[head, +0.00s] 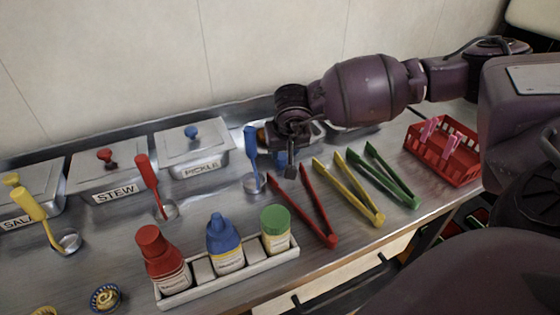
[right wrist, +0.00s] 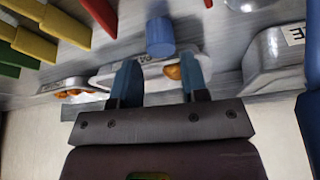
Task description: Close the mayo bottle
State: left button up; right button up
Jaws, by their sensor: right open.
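Three bottles stand in a pale rack (head: 230,273): a red-topped one (head: 158,253), a blue-topped one (head: 223,240) with a narrow tip on top, and a green-topped one (head: 275,222) with a flat top. Their labels are too small to read, so I cannot tell which is mayo. A small blue cylinder (head: 281,158), perhaps a cap, is on the counter by my right gripper (head: 290,165). In the right wrist view, the blue cylinder (right wrist: 160,37) is ahead of the gap between the open fingers (right wrist: 159,82), which look empty. My left gripper is not in view.
Lidded containers (head: 193,148) line the back left, with ladles in front. Red (head: 315,218), yellow (head: 350,193) and green tongs (head: 385,180) lie right of the rack. A red basket (head: 443,160) with pink items stands at the right.

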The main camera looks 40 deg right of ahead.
aim_at(282, 156)
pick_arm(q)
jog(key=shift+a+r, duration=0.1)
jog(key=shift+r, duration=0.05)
pick_arm(e)
jog(key=shift+r, duration=0.1)
jog(key=shift+w+d+f, duration=0.1)
jog(key=shift+w+f, duration=0.05)
jog(key=shift+f, duration=0.2)
jog(key=b+x, duration=0.1)
jog(key=x, duration=0.3)
jog(key=shift+w+f, duration=0.15)
jog(key=shift+w+d+f, duration=0.1)
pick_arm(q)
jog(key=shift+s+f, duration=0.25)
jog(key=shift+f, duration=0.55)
pick_arm(e)
jog(key=c, duration=0.6)
